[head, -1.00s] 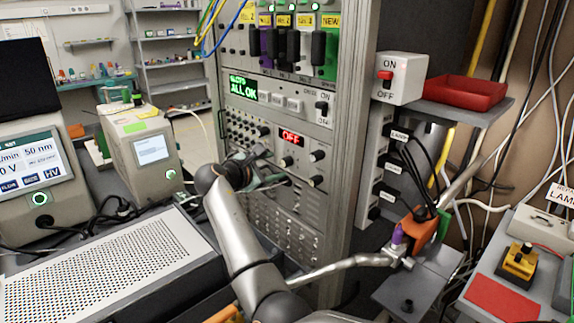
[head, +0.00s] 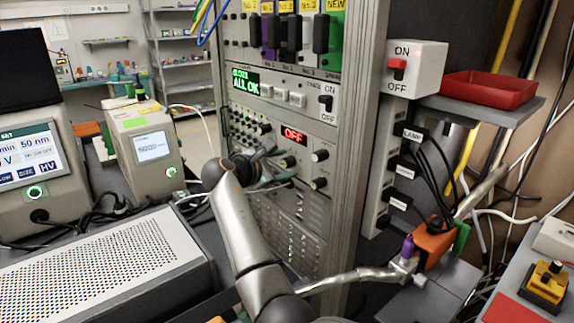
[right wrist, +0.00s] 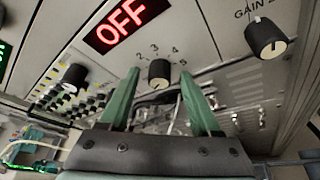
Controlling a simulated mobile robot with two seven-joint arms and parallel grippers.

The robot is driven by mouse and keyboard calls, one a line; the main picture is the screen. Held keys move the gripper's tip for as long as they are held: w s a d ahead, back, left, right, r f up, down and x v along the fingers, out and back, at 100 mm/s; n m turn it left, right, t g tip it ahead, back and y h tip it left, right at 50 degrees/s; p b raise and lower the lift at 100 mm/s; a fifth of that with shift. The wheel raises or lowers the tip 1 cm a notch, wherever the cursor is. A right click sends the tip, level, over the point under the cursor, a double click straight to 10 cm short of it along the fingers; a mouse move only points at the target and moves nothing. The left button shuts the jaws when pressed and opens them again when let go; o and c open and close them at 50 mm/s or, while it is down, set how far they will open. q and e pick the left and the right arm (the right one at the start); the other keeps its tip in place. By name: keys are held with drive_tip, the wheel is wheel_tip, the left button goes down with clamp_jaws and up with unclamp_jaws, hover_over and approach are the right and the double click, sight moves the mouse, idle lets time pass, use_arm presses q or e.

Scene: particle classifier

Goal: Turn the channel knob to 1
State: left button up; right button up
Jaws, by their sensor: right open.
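The channel knob (right wrist: 159,70) is a small black dial with a pale face, below the red OFF display (right wrist: 127,20) in the right wrist view. Digits 2 to 5 show around its upper side; I cannot make out a 1 or read the setting clearly. In the head view the knob (head: 286,161) sits below the red OFF display (head: 293,134). My right gripper (head: 276,169) is at the rack panel. Its green fingers are open, one on each side of the knob in the right wrist view; contact cannot be told. My left gripper is out of view.
A gain knob (right wrist: 268,38) is right of the channel knob, and another black knob (right wrist: 74,77) is to its left. A perforated grey box (head: 100,262) lies below and left. A red tray (head: 488,89) sits on a shelf at right.

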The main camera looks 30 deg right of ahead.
idle(0.3)
clamp_jaws()
idle(0.4)
